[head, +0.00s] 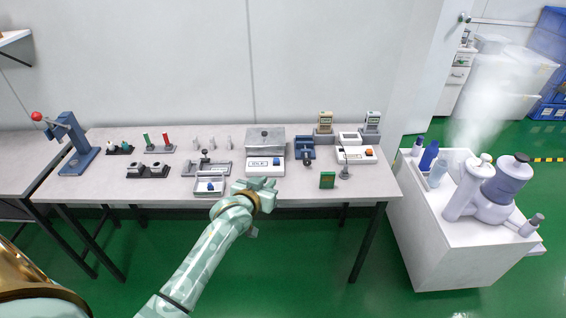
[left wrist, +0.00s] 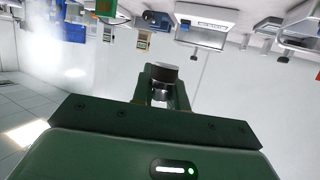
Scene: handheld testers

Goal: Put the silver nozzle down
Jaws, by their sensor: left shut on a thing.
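My left gripper (head: 264,186) is over the front edge of the white table (head: 105,195), near its middle, in front of the grey scale-like tester. In the left wrist view the left gripper (left wrist: 163,84) is shut on a small silver nozzle (left wrist: 160,91), a short cylinder with a dark end. The fingers hide much of the nozzle, and it cannot be made out in the head view. Several small pale pieces (head: 212,143) stand at the back of the table. My right gripper is not in view.
A white tester (head: 265,163) with a metal platform stands behind my gripper. A tray (head: 211,189) is just left of it. A blue vise (head: 305,148) and a green block (head: 327,180) are to the right. Bare table lies between the tester and the green block.

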